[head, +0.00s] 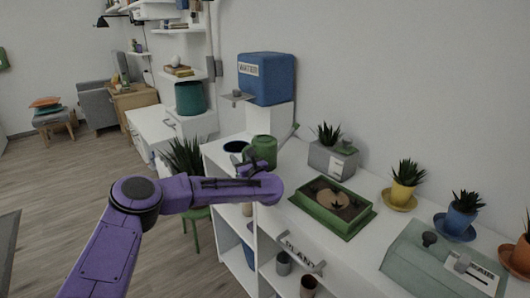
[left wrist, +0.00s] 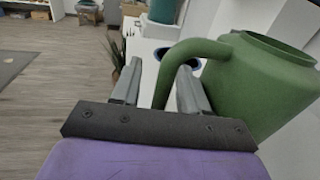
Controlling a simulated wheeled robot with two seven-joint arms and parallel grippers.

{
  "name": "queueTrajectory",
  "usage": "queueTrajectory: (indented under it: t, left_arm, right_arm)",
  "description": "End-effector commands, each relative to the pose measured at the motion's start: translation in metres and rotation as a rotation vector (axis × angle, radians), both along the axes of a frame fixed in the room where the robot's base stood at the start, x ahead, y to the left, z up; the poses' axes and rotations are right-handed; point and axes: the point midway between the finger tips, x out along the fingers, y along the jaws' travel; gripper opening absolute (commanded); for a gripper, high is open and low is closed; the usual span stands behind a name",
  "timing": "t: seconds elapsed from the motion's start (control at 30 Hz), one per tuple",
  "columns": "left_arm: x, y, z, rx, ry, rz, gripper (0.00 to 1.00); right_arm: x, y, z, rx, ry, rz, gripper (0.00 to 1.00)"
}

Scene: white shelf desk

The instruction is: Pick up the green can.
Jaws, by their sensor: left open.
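The green can (head: 264,150) is a watering can on the left end of the white shelf desk. In the left wrist view the can (left wrist: 268,85) fills the right side, with a curved tube-like part, handle or spout, reaching left and down. My left gripper (head: 241,162) is open beside the can, at the end of the purple arm. In the left wrist view the curved part lies between the two grey fingers of the gripper (left wrist: 159,70), which are apart. I cannot tell whether either finger touches it. My right gripper is not in view.
A dark blue pot (head: 236,146) stands just left of the can. A blue water box (head: 267,78) is behind. A grey planter (head: 333,160), a green tray (head: 345,228) with soil and potted plants line the desk to the right. A leafy plant (head: 184,157) stands left of the desk.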

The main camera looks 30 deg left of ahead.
Motion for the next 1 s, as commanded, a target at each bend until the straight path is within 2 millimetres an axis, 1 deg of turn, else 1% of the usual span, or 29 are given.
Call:
queueTrajectory:
  t: [0.07,0.1,0.17,0.2,0.23,0.53,0.67,0.77,0.83,0.87,1.0]
  left_arm:
    - [0.000,-0.001,0.000,0.000,0.000,-0.001,0.44]
    - [0.000,-0.001,0.000,0.000,0.000,-0.001,0.41]
    - [0.000,-0.001,0.000,0.000,0.000,-0.001,0.21]
    - [0.000,-0.001,0.000,0.000,0.000,-0.001,0.08]
    - [0.000,-0.001,0.000,0.000,0.000,-0.001,0.00]
    - [0.000,-0.002,0.001,0.000,-0.002,-0.001,0.00]
    - [0.001,-0.001,0.009,-0.001,-0.004,-0.001,0.00]
    - [0.001,-0.001,0.024,0.000,-0.007,-0.001,0.00]
    - [-0.002,-0.003,0.039,-0.001,-0.008,-0.002,0.00]
    - [-0.008,-0.006,0.046,-0.001,-0.008,-0.004,0.00]
    - [-0.038,-0.023,0.087,-0.001,-0.012,-0.005,0.00]
  right_arm:
    - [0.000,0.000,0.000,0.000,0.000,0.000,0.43]
    - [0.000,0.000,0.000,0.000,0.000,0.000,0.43]
    - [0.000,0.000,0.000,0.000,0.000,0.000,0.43]
    - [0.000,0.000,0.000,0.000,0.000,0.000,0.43]
    - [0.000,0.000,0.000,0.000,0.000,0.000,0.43]
    - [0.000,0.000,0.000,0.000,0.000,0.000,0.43]
    - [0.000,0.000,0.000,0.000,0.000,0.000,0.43]
    - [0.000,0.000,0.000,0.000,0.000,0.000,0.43]
    - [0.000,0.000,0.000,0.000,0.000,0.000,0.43]
    - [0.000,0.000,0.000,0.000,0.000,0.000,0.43]
    - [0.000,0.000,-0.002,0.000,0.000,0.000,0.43]
